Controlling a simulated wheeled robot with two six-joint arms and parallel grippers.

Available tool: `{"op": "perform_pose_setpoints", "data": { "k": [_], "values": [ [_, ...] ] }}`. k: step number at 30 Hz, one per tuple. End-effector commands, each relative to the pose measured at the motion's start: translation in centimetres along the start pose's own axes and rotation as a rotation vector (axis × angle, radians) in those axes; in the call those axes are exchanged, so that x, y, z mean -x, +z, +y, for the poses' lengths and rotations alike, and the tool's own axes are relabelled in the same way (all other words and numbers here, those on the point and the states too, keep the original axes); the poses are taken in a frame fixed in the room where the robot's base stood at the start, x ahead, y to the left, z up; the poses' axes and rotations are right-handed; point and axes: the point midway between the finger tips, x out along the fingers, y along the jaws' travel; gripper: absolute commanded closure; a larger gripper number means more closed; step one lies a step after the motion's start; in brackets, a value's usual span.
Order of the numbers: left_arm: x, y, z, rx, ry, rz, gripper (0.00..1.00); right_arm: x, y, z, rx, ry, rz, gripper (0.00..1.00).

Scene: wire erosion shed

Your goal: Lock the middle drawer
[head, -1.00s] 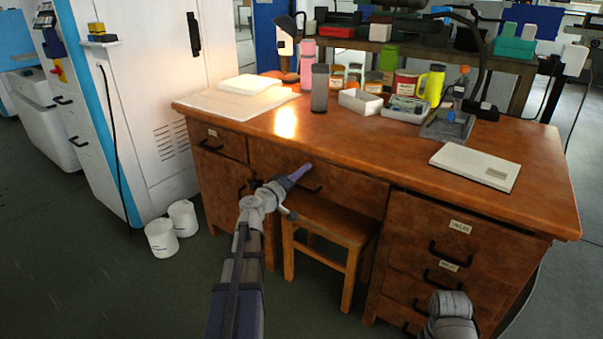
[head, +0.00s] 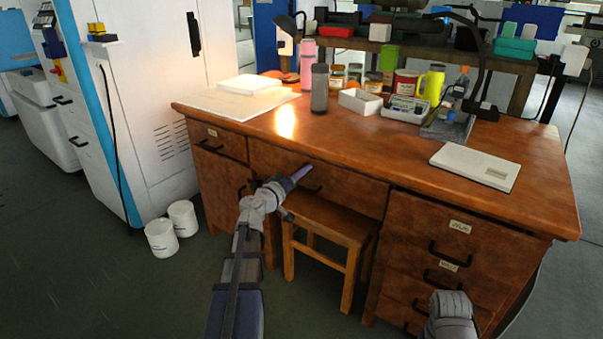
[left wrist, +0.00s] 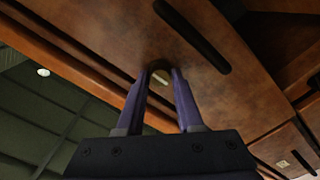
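The middle drawer (head: 350,191) is the wide drawer under the desk top, above the stool, and its front looks closed. Its dark handle (left wrist: 192,37) is clear of my fingers in the left wrist view. A small round dark lock (left wrist: 160,70) with a pale strip, perhaps a key, sits at the fingertips. My left gripper (head: 305,171) is at the upper part of the drawer front. Its two purple fingers (left wrist: 162,78) are apart, one on each side of the lock piece. Contact with it cannot be made out. My right gripper is outside the view.
The wooden stool (head: 333,227) stands under the middle drawer, close below my left arm. Labelled drawers (head: 470,240) are at the right of the desk. Two white buckets (head: 161,238) stand on the floor at left. Bottles, jars and a closed white laptop-like slab (head: 474,167) lie on the desk.

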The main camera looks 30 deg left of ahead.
Motion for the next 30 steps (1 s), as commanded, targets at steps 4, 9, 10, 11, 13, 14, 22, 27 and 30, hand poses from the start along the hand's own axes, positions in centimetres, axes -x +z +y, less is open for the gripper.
{"op": "perform_pose_setpoints", "data": {
  "k": [4,9,10,11,13,14,22,27,30],
  "values": [
    [0.0,0.0,0.0,0.001,0.000,0.000,0.47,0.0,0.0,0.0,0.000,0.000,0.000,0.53],
    [0.0,0.0,0.0,0.002,0.000,0.001,0.37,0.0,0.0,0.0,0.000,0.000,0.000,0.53],
    [0.0,0.0,0.0,0.002,0.000,0.001,0.37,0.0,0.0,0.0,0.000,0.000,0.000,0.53],
    [0.0,0.0,0.0,0.002,0.000,0.001,0.37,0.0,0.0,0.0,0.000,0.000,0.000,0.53],
    [0.0,0.0,0.0,0.002,0.000,0.001,0.37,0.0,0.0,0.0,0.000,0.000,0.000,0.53],
    [0.1,0.0,0.0,0.002,0.000,0.002,0.37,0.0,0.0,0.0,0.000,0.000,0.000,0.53],
    [3.8,0.1,0.1,0.002,-0.002,0.003,0.37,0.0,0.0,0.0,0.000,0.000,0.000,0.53],
    [6.2,0.1,0.1,0.002,-0.001,0.002,0.37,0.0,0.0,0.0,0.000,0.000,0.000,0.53],
    [7.2,0.0,0.0,0.002,-0.001,0.002,0.37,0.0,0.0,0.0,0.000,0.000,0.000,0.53]
  ]
}}
